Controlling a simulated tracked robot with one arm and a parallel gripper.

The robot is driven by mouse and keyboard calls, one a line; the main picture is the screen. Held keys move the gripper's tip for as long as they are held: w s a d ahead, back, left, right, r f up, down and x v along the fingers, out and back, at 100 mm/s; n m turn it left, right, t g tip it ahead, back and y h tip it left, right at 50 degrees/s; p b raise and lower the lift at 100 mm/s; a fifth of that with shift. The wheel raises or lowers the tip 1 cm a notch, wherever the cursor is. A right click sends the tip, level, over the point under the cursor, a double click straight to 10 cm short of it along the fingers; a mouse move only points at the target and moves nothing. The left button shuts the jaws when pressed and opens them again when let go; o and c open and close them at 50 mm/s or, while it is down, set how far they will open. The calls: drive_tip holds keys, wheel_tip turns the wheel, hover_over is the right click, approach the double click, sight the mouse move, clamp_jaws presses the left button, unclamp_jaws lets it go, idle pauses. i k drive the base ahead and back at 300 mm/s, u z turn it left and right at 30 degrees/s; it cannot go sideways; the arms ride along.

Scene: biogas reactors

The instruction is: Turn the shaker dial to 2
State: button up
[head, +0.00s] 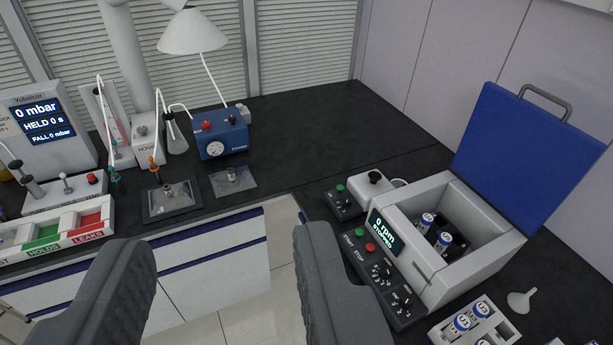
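The shaker (432,275) is a light grey box at the right with its blue lid (527,155) raised. Its display (383,231) reads 0 rpm, STOPPED. A dark control panel (356,267) slopes along its front, with a green START button (361,232), a red STOP button (370,247) and two black dials, an upper one (384,270) and a lower one (404,298). The dial markings are too small to read surely. Blue-and-white capped bottles (427,219) stand inside the shaker. My gripper (222,245) is open and empty, its right finger left of the panel and apart from it.
A rack with capped bottles (487,327) and a white funnel (521,300) lie in front of the shaker. A small control box (341,203) stands behind the panel. A blue pump with gauge (216,136) and a pressure display (40,122) are at left. The back corner of the black bench is clear.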

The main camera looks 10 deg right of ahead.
sight(347, 201)
drive_tip(key=z, duration=0.05)
drive_tip(key=i, duration=1.25)
drive_tip(key=z, duration=0.6)
